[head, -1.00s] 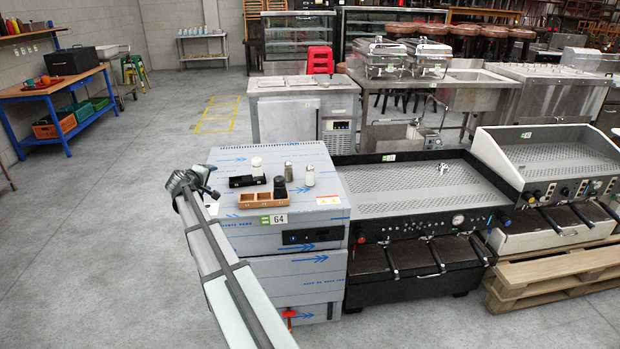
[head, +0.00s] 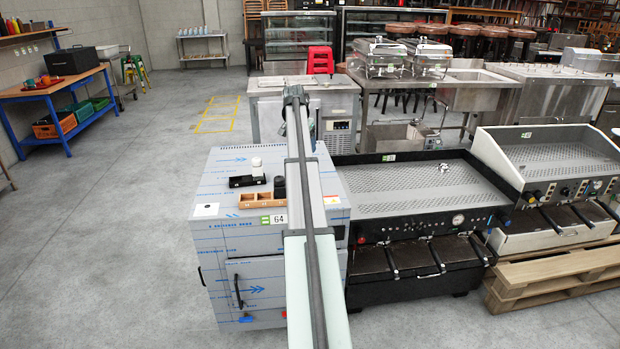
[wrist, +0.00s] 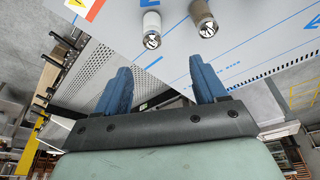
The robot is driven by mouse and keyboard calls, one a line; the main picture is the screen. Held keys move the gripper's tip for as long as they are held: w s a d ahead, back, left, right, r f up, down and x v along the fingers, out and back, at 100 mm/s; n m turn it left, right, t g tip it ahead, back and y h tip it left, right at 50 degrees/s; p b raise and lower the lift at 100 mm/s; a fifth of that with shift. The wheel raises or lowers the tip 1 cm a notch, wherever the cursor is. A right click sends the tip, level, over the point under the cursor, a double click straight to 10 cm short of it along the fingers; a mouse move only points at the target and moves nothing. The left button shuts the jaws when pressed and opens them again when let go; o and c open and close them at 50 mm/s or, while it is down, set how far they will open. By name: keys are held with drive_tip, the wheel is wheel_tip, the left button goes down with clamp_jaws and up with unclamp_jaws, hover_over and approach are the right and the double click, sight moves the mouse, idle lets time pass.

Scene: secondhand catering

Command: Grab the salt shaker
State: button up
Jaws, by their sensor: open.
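In the wrist view two shakers with metal tops stand on the blue-printed steel surface, one with white contents, which looks like the salt shaker (wrist: 151,28), and one with grey-brown contents, the other shaker (wrist: 203,18). My gripper (wrist: 158,76) is open and empty, its two blue fingers apart. Both shakers lie beyond the fingertips in that view, and neither is between the fingers. In the head view my arm covers the place where the shakers stood, and my gripper is mostly hidden behind it.
The film-wrapped steel cabinet (head: 225,228) also bears a wooden tray (head: 254,202), a black holder (head: 246,181), a black cylinder (head: 279,187) and a small white item (head: 256,162). A black-framed machine (head: 420,190) stands close on the right.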

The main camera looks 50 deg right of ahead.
drive_tip(key=x, duration=0.8)
drive_tip(key=shift+s+d+f, duration=0.2)
drive_tip(key=shift+s, duration=0.1)
drive_tip(key=shift+s+x, duration=0.15)
drive_tip(key=shift+x, duration=1.15)
drive_tip(key=shift+s+x, duration=0.2)
drive_tip(key=shift+x, duration=1.1)
drive_tip(key=shift+a, duration=0.1)
drive_tip(key=c, duration=1.2)
drive_tip(key=shift+r, duration=0.1)
